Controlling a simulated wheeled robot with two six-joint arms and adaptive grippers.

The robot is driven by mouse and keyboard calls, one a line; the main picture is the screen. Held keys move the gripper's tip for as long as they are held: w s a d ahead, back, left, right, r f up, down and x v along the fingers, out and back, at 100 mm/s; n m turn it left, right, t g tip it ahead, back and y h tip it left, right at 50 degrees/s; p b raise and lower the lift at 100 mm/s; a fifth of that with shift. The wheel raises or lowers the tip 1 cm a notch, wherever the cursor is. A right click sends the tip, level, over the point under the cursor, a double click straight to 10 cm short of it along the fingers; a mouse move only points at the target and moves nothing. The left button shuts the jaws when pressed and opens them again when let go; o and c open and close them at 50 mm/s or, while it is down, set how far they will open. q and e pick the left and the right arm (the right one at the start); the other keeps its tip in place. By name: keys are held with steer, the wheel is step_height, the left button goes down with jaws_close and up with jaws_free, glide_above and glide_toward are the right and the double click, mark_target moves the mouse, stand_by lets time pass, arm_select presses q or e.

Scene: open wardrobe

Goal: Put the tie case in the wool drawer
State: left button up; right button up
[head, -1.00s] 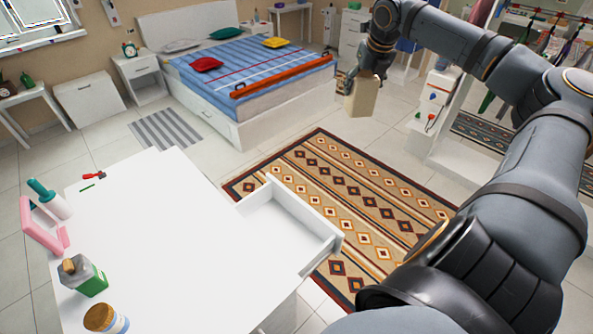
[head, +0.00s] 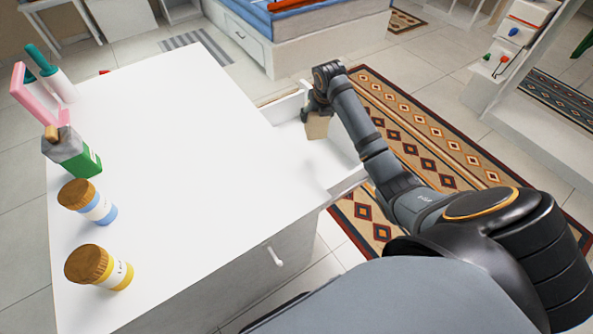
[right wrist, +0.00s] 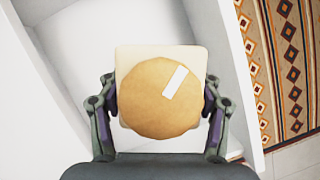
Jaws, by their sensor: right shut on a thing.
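My right gripper (head: 313,112) is shut on the tie case (head: 318,126), a tan block-like piece, and holds it over the open white drawer (head: 345,171). In the right wrist view, the case shows a round tan face with a white label (right wrist: 158,97) on a paler square part, between the two fingers (right wrist: 158,112). The drawer (right wrist: 110,30) lies beyond it, and its visible floor looks bare. The arm and gripper hide part of the drawer. I see no readable name on it. My left gripper is not in view.
The white dresser top (head: 190,160) is mostly clear. Along its left side stand a pink frame-like item (head: 30,105), a green-grey container (head: 72,152) and two capped jars (head: 90,203). A patterned rug (head: 430,130) lies beyond the drawer. The bed (head: 290,35) is further back.

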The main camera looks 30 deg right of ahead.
steer(key=shift+w+a+f, duration=0.15)
steer(key=shift+a+f, duration=0.1)
steer(key=shift+a, duration=0.2)
steer(key=shift+w+a+f, duration=0.1)
steer(key=shift+a+f, duration=0.1)
steer(key=shift+a, duration=0.2)
step_height(320, 180, down, 10)
steer(key=shift+f+b, duration=0.1)
steer(key=shift+b, duration=0.45)
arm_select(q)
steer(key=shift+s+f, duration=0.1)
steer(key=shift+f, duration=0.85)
arm_select(e)
steer(key=shift+s, duration=0.1)
steer(key=o, duration=1.3)
